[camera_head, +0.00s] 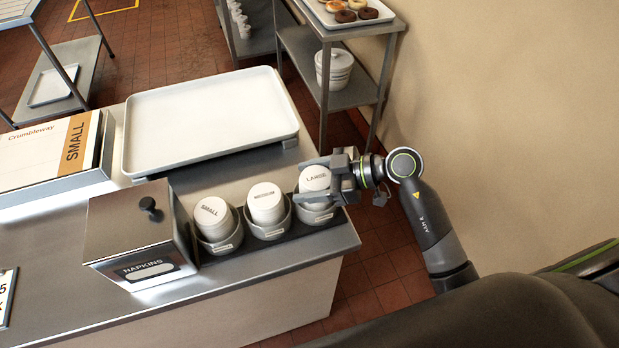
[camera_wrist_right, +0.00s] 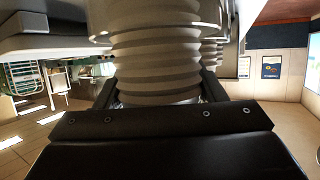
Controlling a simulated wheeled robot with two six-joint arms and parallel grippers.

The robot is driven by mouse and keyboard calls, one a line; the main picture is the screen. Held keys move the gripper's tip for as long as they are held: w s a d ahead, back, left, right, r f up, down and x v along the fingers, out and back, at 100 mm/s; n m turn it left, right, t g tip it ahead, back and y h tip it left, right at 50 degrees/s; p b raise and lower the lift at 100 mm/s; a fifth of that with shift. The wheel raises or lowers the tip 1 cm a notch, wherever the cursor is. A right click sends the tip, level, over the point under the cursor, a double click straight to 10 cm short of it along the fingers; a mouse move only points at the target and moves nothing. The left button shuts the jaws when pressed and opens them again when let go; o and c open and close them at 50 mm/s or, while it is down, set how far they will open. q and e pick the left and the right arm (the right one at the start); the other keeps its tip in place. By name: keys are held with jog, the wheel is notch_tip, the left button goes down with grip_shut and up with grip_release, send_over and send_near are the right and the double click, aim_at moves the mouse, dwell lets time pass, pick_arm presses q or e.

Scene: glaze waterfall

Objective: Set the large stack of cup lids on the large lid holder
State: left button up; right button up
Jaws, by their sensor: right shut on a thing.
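The large stack of cup lids (camera_head: 314,177), white with a "LARGE" label on top, stands at the large lid holder (camera_head: 318,214), the rightmost of three grey round holders. My right gripper (camera_head: 328,176) is shut on this stack from the right. In the right wrist view the ribbed side of the lid stack (camera_wrist_right: 155,60) fills the space between the fingers. Whether the stack's bottom rests in the holder is hard to tell. My left gripper is in neither view.
The small lid stack (camera_head: 211,212) and a middle stack (camera_head: 266,202) stand in the other holders. A napkin box (camera_head: 140,235) is left of them. A white tray (camera_head: 205,115) lies behind. The counter's right edge is close to the large holder.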

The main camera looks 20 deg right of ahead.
jog(key=shift+f, duration=0.55)
jog(key=o, duration=0.7)
jog(key=shift+p+v, duration=0.55)
jog(key=shift+v, duration=0.2)
jog(key=p+v, duration=0.3)
jog(key=v, duration=0.1)
jog(key=shift+r, duration=0.1)
jog(key=p+v, duration=0.3)
jog(key=v, duration=0.2)
jog(key=shift+s+d, duration=0.1)
jog(key=shift+d, duration=0.15)
